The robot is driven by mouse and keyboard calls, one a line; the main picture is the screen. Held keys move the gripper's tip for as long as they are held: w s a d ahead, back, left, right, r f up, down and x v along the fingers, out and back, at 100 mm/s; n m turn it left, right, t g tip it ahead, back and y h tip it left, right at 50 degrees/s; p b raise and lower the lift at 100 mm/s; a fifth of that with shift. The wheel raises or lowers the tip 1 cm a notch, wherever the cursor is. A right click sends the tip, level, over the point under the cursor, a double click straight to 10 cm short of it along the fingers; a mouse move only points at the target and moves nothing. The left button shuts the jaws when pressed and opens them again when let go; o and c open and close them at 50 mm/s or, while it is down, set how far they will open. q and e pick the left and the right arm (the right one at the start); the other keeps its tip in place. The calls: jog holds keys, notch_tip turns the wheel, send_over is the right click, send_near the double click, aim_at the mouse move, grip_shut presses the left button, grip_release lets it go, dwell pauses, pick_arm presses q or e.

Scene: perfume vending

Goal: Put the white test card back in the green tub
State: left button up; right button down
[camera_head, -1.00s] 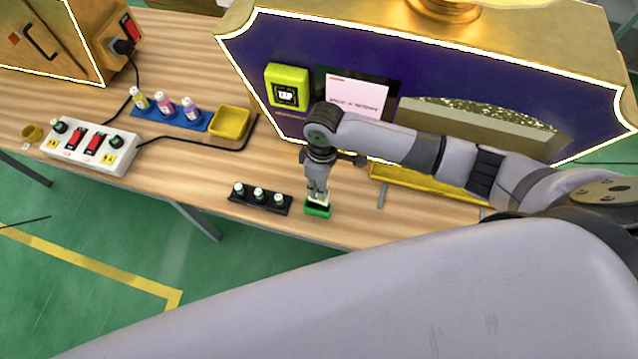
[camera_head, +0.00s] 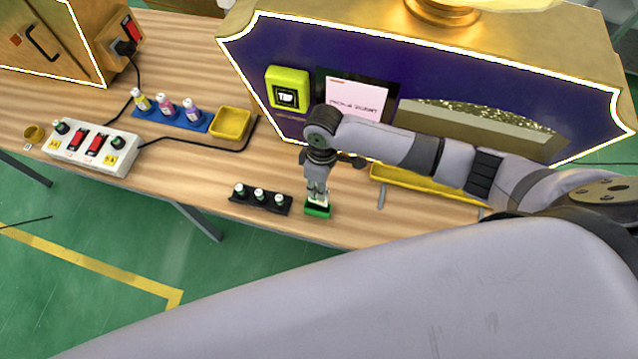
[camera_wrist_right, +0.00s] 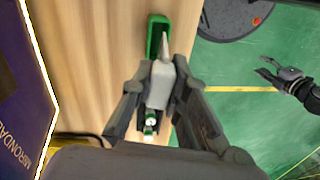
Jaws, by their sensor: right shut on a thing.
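The small green tub (camera_head: 317,211) stands near the table's front edge, right of the black bottle rack. It also shows in the right wrist view (camera_wrist_right: 151,34), open side towards the camera. My right gripper (camera_head: 318,193) is directly above the tub, pointing down. In the right wrist view its fingers (camera_wrist_right: 163,68) are shut on the white test card (camera_wrist_right: 164,48), seen nearly edge-on. The card's tip overlaps the tub's near end; I cannot tell whether it is inside. My left gripper (camera_wrist_right: 268,68) shows at the right of the wrist view, fingers apart, empty, over the floor.
A black rack (camera_head: 260,203) with small white bottles stands just left of the tub. A blue rack (camera_head: 180,122) of coloured bottles, a yellow tray (camera_head: 230,123) and a switch box (camera_head: 91,150) are further left. The large purple and gold machine (camera_head: 420,60) stands behind.

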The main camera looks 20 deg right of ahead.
jog(key=shift+p, duration=0.45)
dwell(0.4)
jog(key=shift+f+b, duration=0.3)
jog(key=shift+f, duration=0.15)
jog(key=shift+f+b, duration=1.25)
jog(key=shift+f, duration=1)
jog(key=shift+f, duration=0.1)
jog(key=c, duration=1.5)
grip_release()
jog(key=shift+o, duration=0.7)
jog(key=o, duration=0.5)
